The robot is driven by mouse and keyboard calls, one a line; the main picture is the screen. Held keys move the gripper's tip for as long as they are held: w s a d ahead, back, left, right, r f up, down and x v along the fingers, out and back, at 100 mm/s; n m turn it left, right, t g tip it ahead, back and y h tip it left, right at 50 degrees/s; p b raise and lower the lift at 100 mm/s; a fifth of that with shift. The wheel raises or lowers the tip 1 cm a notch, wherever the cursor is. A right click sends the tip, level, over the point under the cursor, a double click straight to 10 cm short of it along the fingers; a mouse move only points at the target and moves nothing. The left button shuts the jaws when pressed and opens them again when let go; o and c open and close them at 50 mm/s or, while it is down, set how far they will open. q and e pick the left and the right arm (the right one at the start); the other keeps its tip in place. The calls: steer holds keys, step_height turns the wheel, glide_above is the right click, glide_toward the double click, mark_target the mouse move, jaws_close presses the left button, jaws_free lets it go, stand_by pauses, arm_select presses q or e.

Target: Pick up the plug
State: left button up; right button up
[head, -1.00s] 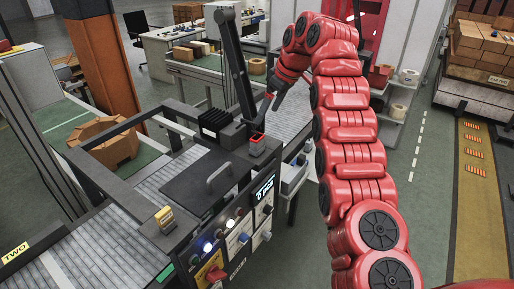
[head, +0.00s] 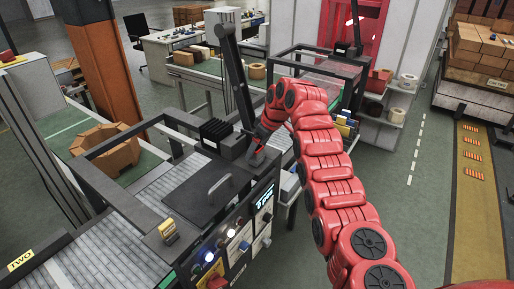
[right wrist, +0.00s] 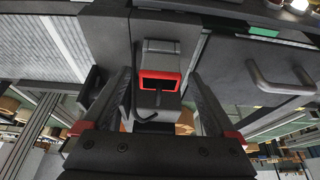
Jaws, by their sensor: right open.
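In the right wrist view a dark grey block with a bright red rim, which I take to be the plug (right wrist: 160,82), sits on the machine top. A thin dark cable curves beside its lower part. My right gripper (right wrist: 158,76) is open, with one finger on each side of the block; whether either finger touches it I cannot tell. In the head view the right gripper (head: 256,158) is low over the machine's far right corner and hides the plug. My left gripper is not in view.
A dark lid with a grey handle (head: 219,183) lies left of my gripper. A black upright post (head: 235,75) and a finned black box (head: 215,132) stand close behind it. A control panel (head: 238,245) faces front. A yellow-topped block (head: 167,229) sits at the machine's front edge.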

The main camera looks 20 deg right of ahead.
steer(key=shift+w+a+f, duration=0.1)
steer(key=shift+w+f, duration=0.05)
steer(key=shift+f, duration=0.2)
jaws_close()
steer(key=shift+r, duration=0.15)
